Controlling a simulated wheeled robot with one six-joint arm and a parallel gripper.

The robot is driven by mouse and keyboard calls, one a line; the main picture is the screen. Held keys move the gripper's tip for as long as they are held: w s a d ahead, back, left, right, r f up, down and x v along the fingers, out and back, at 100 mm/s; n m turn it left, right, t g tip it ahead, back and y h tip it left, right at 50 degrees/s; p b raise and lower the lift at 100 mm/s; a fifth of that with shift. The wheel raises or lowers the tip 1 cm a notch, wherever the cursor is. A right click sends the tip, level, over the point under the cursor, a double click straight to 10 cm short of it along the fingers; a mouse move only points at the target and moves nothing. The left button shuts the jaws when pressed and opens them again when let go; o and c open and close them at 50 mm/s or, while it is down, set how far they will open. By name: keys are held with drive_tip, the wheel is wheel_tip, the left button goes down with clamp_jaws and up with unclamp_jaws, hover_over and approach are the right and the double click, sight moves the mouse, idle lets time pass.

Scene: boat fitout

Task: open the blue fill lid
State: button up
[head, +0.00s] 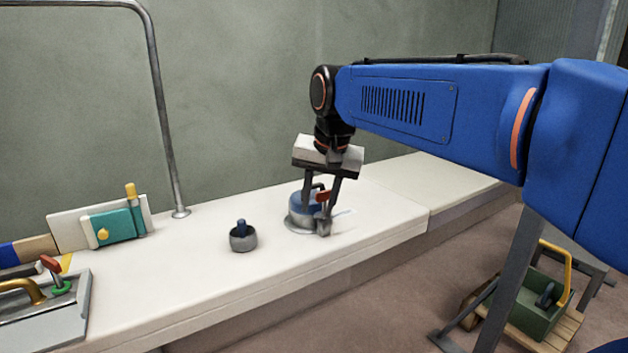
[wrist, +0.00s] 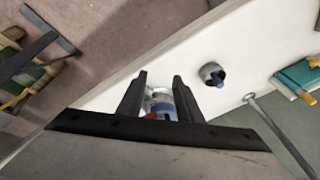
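The fill fitting is a short grey metal cylinder with a blue lid (head: 299,199) on top, standing on the white counter. A red lever piece (head: 324,196) and a grey latch block (head: 324,228) are on its right side. My gripper (head: 317,207) points down at the fitting, its two dark fingers apart. In the wrist view the blue lid (wrist: 161,107) and some red show between the spread fingers of my gripper (wrist: 160,77). The fingers hide part of the lid, and I cannot tell whether they touch it.
A small grey round pot with a blue knob (head: 242,238) stands left of the fitting. A metal pole (head: 163,110) rises behind it. A teal box (head: 115,224) and a grey panel with handles (head: 45,310) lie at the left. A green crate (head: 540,310) is on the floor.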

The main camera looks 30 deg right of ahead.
drive_tip(key=w+d+r+m, duration=0.5)
drive_tip(key=w+r, duration=0.3)
drive_tip(key=w, duration=0.2)
drive_tip(key=m+g, duration=0.1)
drive_tip(key=m, duration=0.4)
approach(314, 185)
drive_tip(key=x, duration=0.7)
drive_tip(key=shift+w+f, duration=0.3)
drive_tip(key=shift+f, duration=0.05)
clamp_jaws()
